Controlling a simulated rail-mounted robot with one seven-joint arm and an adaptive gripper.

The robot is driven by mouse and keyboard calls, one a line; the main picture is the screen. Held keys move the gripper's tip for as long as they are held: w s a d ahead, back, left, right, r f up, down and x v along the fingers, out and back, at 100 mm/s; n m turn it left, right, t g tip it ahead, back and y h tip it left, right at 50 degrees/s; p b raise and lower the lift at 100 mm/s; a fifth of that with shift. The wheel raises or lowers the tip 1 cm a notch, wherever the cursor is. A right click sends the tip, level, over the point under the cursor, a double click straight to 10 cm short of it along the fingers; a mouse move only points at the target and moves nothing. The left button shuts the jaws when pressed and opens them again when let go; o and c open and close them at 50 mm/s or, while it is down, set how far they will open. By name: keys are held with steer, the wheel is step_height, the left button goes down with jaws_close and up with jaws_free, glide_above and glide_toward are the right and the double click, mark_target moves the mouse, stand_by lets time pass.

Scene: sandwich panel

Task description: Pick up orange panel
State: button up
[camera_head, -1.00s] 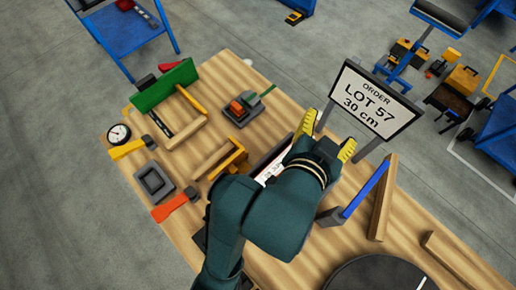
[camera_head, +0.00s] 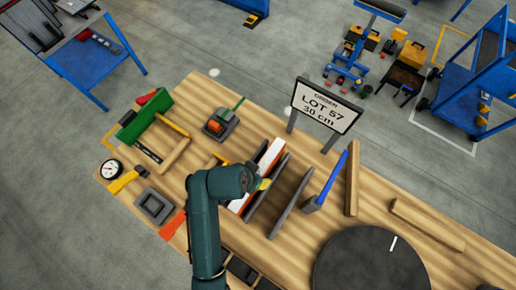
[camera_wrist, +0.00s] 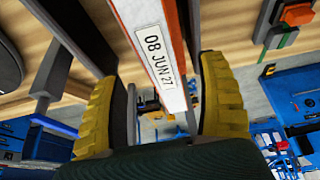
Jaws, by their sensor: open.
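The orange panel (camera_head: 270,158) stands on edge in a rack on the bench, with a white top edge and orange sides. In the wrist view the panel (camera_wrist: 143,14) carries a white label reading "08 JUN 27". My gripper (camera_wrist: 160,78) is open, with one yellow ridged finger on each side of the panel's near end in the picture. I cannot tell whether either finger touches it. In the head view my gripper (camera_head: 262,184) is over the panel's right side, and my wrist hides part of the panel.
Grey upright dividers (camera_head: 269,195) stand just right of the panel. Further right are a blue upright piece (camera_head: 331,180), wooden strips (camera_head: 352,180) and a dark round disc (camera_head: 370,262). The order sign (camera_head: 325,106) stands behind. Tools and a green block (camera_head: 145,115) lie left.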

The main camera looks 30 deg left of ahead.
mark_target(271, 159)
steer(key=x, duration=0.5)
steer(key=shift+w+f, duration=0.1)
steer(key=shift+w, duration=0.15)
jaws_close()
